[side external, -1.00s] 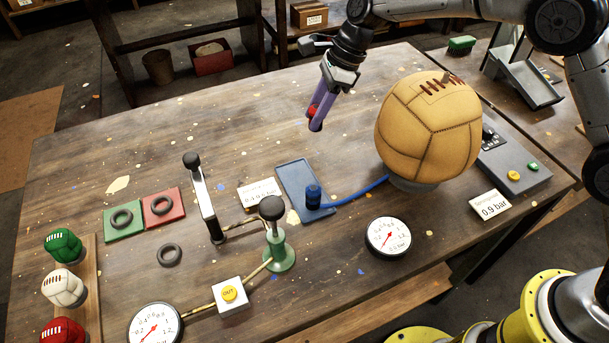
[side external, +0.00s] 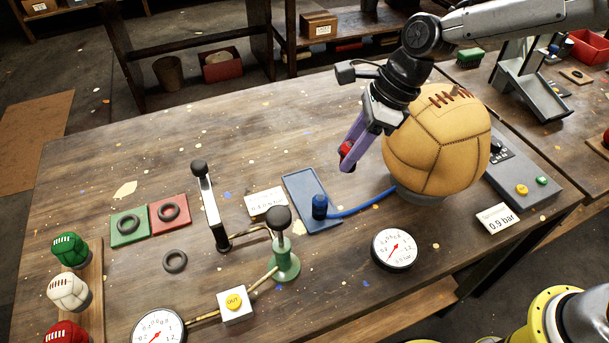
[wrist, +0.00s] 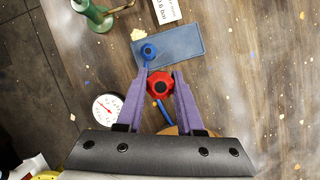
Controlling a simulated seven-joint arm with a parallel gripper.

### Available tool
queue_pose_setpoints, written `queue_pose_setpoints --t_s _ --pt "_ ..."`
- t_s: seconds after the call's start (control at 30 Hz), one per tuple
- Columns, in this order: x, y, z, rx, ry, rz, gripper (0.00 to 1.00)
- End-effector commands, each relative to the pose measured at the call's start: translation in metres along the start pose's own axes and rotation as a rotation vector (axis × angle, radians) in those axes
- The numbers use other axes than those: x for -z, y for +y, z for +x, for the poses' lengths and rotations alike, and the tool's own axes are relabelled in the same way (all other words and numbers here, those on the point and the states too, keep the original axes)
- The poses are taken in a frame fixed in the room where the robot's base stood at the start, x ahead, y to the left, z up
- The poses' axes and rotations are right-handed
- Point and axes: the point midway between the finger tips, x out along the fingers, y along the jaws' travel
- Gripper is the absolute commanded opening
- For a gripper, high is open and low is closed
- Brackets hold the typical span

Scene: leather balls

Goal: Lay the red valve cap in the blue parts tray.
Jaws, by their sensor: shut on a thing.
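My gripper (side external: 352,153) has purple fingers and is shut on the red valve cap (side external: 346,151), holding it above the table just left of the large tan ball. In the wrist view the red valve cap (wrist: 160,86), with a dark centre, sits between the fingertips of my gripper (wrist: 159,88). The blue parts tray (side external: 303,188) lies flat on the table, to the lower left of the gripper. In the wrist view the tray (wrist: 182,46) shows just beyond the cap. A blue fitting (side external: 320,206) stands at the tray's near end, joined to a blue hose.
The tan leather ball (side external: 437,145) sits on a stand right of the gripper. The blue hose (side external: 362,204) runs from it to the fitting. A green-based lever (side external: 283,262), a black-handled lever (side external: 212,208) and a gauge (side external: 394,250) stand near the tray. The table's back left is clear.

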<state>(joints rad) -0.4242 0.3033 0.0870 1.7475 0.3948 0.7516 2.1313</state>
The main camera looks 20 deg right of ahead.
Motion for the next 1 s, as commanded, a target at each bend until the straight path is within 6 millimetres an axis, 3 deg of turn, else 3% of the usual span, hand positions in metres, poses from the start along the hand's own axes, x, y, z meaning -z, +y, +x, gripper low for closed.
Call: queue_pose_setpoints --t_s 0.23,0.43,0.8,1.0 --pt "-0.030 -0.032 0.039 -0.001 0.001 -0.001 0.00" --pt "-0.038 -0.048 0.080 -0.001 0.001 0.000 0.00" --pt "-0.044 -0.061 0.109 0.000 0.000 -0.001 0.00" --pt "-0.034 -0.060 0.133 0.000 0.001 0.000 0.00"
